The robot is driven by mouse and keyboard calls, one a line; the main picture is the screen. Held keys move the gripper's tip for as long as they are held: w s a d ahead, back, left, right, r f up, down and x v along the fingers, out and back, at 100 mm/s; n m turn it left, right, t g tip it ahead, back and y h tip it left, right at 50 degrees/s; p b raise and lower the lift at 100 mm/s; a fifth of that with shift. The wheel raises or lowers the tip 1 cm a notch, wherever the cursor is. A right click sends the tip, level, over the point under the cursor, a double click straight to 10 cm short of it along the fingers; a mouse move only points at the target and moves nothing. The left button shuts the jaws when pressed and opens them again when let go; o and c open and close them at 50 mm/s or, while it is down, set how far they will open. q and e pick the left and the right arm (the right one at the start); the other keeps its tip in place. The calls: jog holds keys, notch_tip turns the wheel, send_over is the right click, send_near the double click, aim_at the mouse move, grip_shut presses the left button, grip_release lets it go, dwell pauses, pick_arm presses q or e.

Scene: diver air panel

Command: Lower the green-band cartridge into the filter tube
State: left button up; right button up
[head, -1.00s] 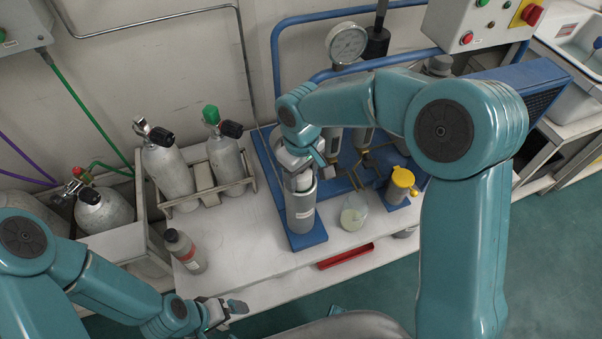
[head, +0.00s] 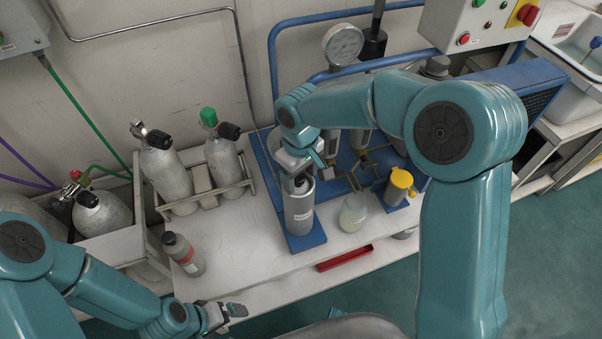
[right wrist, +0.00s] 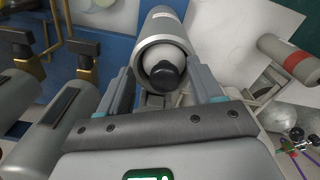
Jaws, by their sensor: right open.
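The grey filter tube (head: 299,212) stands upright on a blue base at the front of the bench. In the right wrist view, its open mouth (right wrist: 163,25) faces me. A white cartridge (right wrist: 168,52) with a black knob (right wrist: 168,76) sits inside the mouth; its top also shows in the head view (head: 300,186). No green band is visible on it. My right gripper (head: 303,170) is just above the tube, with its fingers (right wrist: 164,88) apart on either side of the knob. My left gripper (head: 226,311) is low at the bench's front edge, its jaws unclear.
A jar (head: 353,213) and a yellow-capped container (head: 400,186) stand right of the tube. A bottle (head: 183,254) and racked cylinders (head: 168,174) are to the left. A red tray (head: 344,258) lies at the front. A pressure gauge (head: 342,45) is behind.

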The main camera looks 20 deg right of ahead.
jog(key=shift+s+a+f, duration=0.25)
jog(key=shift+s+f, duration=0.05)
jog(key=shift+f, duration=0.2)
jog(key=shift+w+r, duration=0.1)
jog(key=shift+r, duration=0.2)
notch_tip(320, 180, up, 17)
jog(key=p, duration=0.2)
jog(key=shift+d+f+p, duration=0.15)
jog(key=shift+d+p, duration=0.05)
jog(key=shift+p, duration=0.15)
jog(key=shift+d, duration=0.1)
jog(key=shift+w, duration=0.1)
